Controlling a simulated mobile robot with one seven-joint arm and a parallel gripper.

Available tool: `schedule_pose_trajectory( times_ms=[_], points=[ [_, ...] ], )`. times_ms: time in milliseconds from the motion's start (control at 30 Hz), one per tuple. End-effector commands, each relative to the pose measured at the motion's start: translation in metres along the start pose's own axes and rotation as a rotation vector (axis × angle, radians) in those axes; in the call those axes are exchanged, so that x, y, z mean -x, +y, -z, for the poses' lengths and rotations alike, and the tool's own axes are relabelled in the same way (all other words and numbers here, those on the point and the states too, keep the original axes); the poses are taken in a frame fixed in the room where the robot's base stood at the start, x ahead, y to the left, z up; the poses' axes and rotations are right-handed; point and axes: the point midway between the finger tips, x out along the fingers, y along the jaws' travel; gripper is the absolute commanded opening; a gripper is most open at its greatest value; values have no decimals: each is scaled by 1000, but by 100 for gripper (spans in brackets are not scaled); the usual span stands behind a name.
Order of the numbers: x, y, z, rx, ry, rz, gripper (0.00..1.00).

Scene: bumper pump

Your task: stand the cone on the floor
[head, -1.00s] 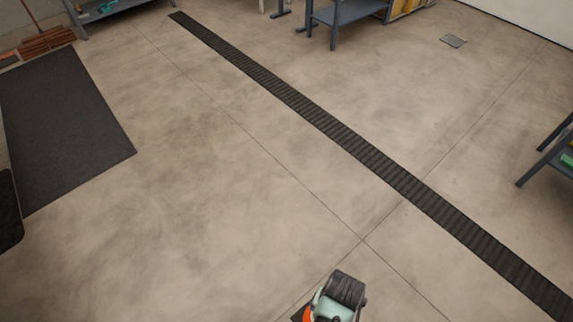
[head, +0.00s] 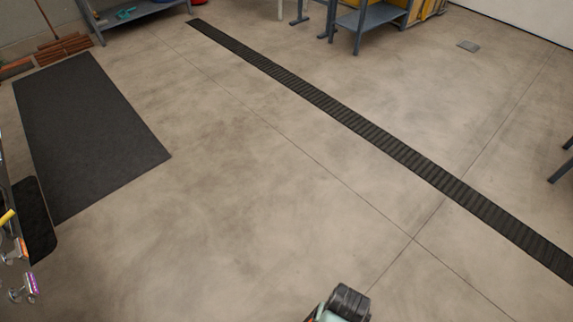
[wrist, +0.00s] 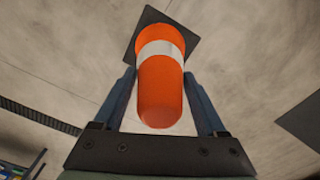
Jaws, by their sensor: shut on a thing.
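The orange cone (wrist: 161,95) with a white band and a dark square base (wrist: 188,40) fills the middle of the wrist view. Its rounded tip points toward the camera and its base faces away, with floor beyond it. My gripper (wrist: 160,88) is shut on the cone, one blue-grey finger on each side of it. In the head view only the top of my arm shows at the bottom edge, and the cone is almost wholly hidden there. I cannot tell how far the base is from the floor (head: 270,190).
A dark drain strip (head: 370,140) runs diagonally across the floor. A black mat (head: 90,135) and a smaller dark mat (head: 38,220) lie at left. Shelves (head: 370,20) stand at the back. Fittings (head: 22,270) show at the left edge. The central floor is clear.

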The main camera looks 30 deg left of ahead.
Motion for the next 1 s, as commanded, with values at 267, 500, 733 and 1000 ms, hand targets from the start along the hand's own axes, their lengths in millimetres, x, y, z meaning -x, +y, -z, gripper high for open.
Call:
schedule_pose_trajectory(
  times_ms=[267, 500, 733, 1000],
  points=[
    [-57, -1, -1, 162, 2, 3, 0],
    [-97, -2, -2, 302, 4, 5, 0],
    [-135, -3, -3, 437, 5, 6, 0],
    [-180, -3, -6, 593, 5, 8, 0]
  ],
)
